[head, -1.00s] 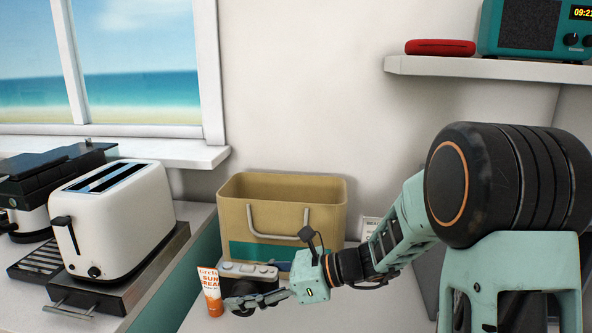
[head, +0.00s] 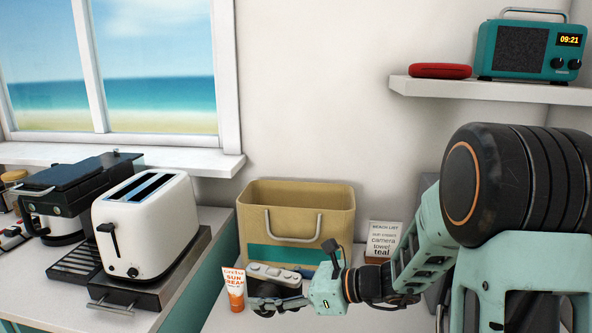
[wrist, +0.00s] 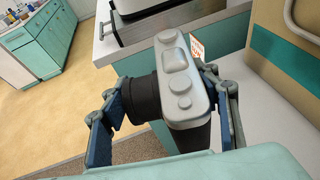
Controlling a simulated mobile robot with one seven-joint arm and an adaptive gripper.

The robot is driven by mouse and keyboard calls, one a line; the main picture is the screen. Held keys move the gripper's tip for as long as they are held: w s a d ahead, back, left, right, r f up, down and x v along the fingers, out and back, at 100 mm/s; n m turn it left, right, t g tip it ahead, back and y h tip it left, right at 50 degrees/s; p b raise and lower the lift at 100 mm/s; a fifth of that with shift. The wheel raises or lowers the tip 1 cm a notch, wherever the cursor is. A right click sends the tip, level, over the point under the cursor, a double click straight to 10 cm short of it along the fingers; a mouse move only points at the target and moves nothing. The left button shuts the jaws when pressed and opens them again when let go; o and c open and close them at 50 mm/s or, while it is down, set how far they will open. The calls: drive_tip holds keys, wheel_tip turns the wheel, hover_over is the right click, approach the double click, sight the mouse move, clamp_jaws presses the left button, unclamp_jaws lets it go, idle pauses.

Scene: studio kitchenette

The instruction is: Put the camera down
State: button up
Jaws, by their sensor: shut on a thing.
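The camera (head: 273,274), silver on top with a dark body, is at the counter in front of the tan tote, just right of the sunscreen tube. In the wrist view the camera (wrist: 180,75) fills the middle, with its black lens pointing left. My gripper (head: 270,303) is shut on it. In the wrist view one finger of my gripper (wrist: 165,105) is on the lens side and the other is on the back side. The camera's underside is hidden, so I cannot tell whether it touches the counter.
The tan tote (head: 327,207) stands open behind the camera. An orange and white sunscreen tube (head: 234,290) stands close on the left. A beach list card (head: 383,240) is right of the tote. A white toaster (head: 150,225) stands on the left counter. Bare counter (head: 215,318) shows at the front.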

drive_tip(key=d+r+m+t+h+p, duration=0.2)
drive_tip(key=d+m+t+h+p, duration=0.1)
drive_tip(key=d+p, duration=0.4)
drive_tip(key=d+r+m+t+h+p, duration=0.3)
drive_tip(key=d+m+t+p, duration=0.1)
drive_tip(key=d, duration=0.8)
drive_tip(key=m+p, duration=0.1)
drive_tip(key=p, duration=0.1)
drive_tip(key=shift+p, duration=0.35)
drive_tip(key=shift+d+t+h, duration=0.15)
drive_tip(key=shift+t+h, duration=0.15)
